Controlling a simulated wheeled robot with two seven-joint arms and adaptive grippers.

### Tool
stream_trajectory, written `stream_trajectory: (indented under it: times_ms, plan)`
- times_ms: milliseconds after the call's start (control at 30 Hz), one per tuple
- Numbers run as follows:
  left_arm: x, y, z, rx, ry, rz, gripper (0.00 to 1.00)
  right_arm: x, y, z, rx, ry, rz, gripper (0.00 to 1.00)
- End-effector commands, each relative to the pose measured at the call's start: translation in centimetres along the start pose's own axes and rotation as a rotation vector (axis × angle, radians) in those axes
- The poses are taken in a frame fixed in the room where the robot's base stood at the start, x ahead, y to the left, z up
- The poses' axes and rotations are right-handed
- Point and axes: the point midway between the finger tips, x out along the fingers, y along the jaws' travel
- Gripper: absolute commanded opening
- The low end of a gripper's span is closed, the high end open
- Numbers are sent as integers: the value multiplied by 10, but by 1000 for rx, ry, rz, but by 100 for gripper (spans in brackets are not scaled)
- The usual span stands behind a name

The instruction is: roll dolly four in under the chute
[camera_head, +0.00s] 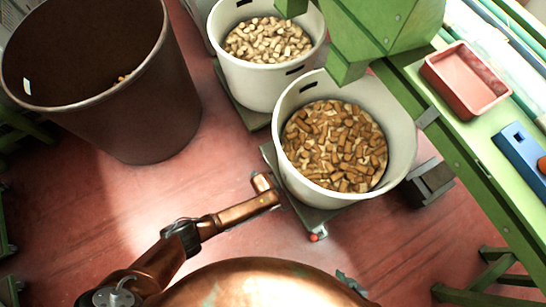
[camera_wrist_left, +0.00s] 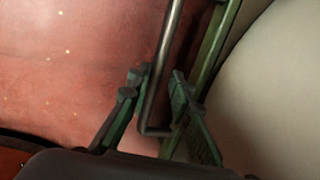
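A white tub (camera_head: 402,130) full of brown corks stands on a green dolly (camera_head: 325,216) with a red caster. The tub is beside and partly below the green chute (camera_head: 375,30). I can read no dolly number. My left arm reaches to the dolly's near left edge; its gripper is hard to make out in the head view. In the left wrist view my left gripper (camera_wrist_left: 158,85) has its fingers apart, with a thin metal bar (camera_wrist_left: 167,62) between or just beyond them, near the tub's wall (camera_wrist_left: 275,90). A small dark part of my right gripper (camera_head: 351,284) shows past my copper body.
A second white tub (camera_head: 262,82) of paler corks stands on another dolly (camera_head: 240,106) behind. A large brown bin (camera_head: 150,115) is at the left. A dark block (camera_head: 430,183) lies right of the near tub, by the green bench (camera_head: 470,165).

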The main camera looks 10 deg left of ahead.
Motion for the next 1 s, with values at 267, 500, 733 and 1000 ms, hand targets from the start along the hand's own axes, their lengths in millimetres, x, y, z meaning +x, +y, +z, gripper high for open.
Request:
stream_trajectory:
  times_ms: [267, 500, 733, 1000]
  plan:
    - [-1, 0, 0, -1, 1, -1, 29, 0, 1, 0, 0, 1, 2, 40]
    - [-3, 1, 0, -1, 1, 0, 29, -1, 3, 2, 3, -3, 5, 40]
    - [-28, 1, 1, 1, 0, 0, 29, -1, 2, 1, 2, -1, 4, 40]
    - [-79, 0, 1, 1, 0, -1, 29, -1, 2, 1, 2, 0, 3, 40]
